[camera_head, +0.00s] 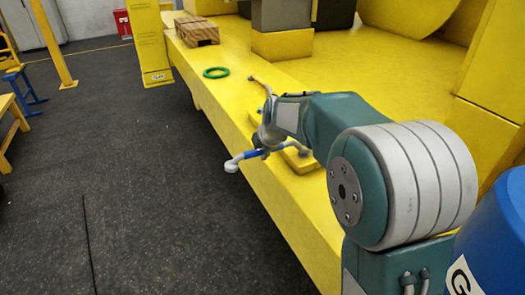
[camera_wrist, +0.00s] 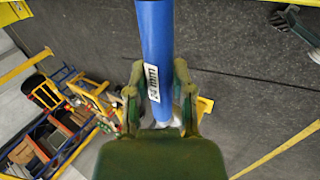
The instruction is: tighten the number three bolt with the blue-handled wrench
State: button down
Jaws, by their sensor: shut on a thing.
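The blue-handled wrench (camera_head: 250,155) is in my gripper (camera_head: 266,142) above the front edge of the yellow boom (camera_head: 285,190). One pale end sticks out left past the edge, over the floor; the other reaches right over a raised yellow plate (camera_head: 301,162). In the wrist view the blue handle (camera_wrist: 155,35) runs between the two fingers of my gripper (camera_wrist: 158,95), which are shut on it. A white label with dark print shows on the handle. I cannot make out the number three bolt, and I cannot tell whether the wrench touches any bolt.
A green ring (camera_head: 216,72) and a wooden block (camera_head: 197,31) lie farther back on the boom. A thin orange-brown rod (camera_head: 260,84) is just beyond my gripper. A blue barrel (camera_head: 495,240) stands at the lower right. The dark floor (camera_head: 100,180) at left is mostly clear.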

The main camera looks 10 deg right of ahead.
jog(key=shift+a, duration=0.15)
dwell(0.5)
jog(key=shift+f, duration=0.9)
jog(key=shift+w, duration=0.15)
dwell(0.5)
jog(key=shift+w+a+m, duration=0.1)
jog(key=shift+w+m, duration=0.2)
jog(key=shift+w+a+m+h, duration=0.1)
jog(key=shift+w+m+h, duration=0.2)
jog(key=shift+w+m, duration=0.15)
dwell(0.5)
jog(key=shift+w+m, duration=0.25)
jog(key=shift+w, duration=0.15)
jog(key=shift+w+h, duration=0.1)
jog(key=shift+h, duration=0.2)
